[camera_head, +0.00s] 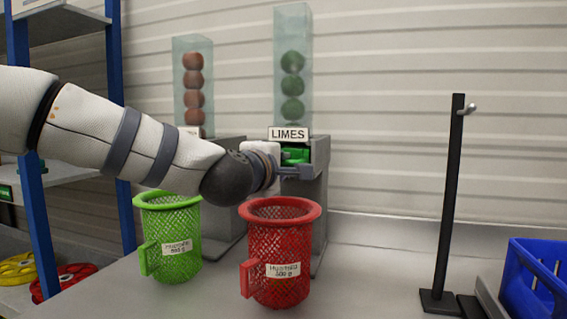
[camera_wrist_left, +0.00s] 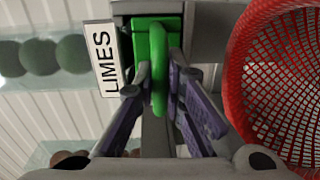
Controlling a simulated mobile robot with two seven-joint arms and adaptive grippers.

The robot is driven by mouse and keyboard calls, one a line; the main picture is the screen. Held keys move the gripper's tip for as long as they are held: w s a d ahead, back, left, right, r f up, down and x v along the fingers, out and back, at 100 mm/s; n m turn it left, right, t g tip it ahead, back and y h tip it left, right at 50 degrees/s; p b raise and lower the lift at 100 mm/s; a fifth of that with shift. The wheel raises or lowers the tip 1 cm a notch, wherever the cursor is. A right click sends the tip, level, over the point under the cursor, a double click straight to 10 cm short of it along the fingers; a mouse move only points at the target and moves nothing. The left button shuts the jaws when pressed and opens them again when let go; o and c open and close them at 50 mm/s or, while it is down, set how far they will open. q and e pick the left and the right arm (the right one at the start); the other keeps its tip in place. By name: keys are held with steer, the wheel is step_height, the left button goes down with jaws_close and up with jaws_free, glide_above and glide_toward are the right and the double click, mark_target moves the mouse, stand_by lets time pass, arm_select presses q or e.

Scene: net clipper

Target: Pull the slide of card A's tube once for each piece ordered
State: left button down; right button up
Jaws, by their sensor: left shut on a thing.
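A clear tube (camera_head: 293,30) stands at the back centre with 3 green limes stacked in it. Its sign LIMES (camera_head: 288,134) hangs below and also shows in the left wrist view (camera_wrist_left: 104,60). A green slide (camera_head: 297,155) sits in the grey stand under the sign. My left gripper (camera_head: 290,171) is at the slide. In the left wrist view its fingers (camera_wrist_left: 161,108) are shut on the upright green handle (camera_wrist_left: 158,70) of the slide. No card A is readable here. My right gripper is out of view.
A red mesh basket (camera_head: 281,245) stands in front of the limes stand, close below my gripper. A green mesh basket (camera_head: 172,240) is left of it. A second tube (camera_head: 193,45) holds several reddish-brown balls. A black post (camera_head: 449,200) and blue crate (camera_head: 535,285) stand right.

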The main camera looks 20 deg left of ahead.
arm_select(q)
steer(key=shift+s, duration=0.1)
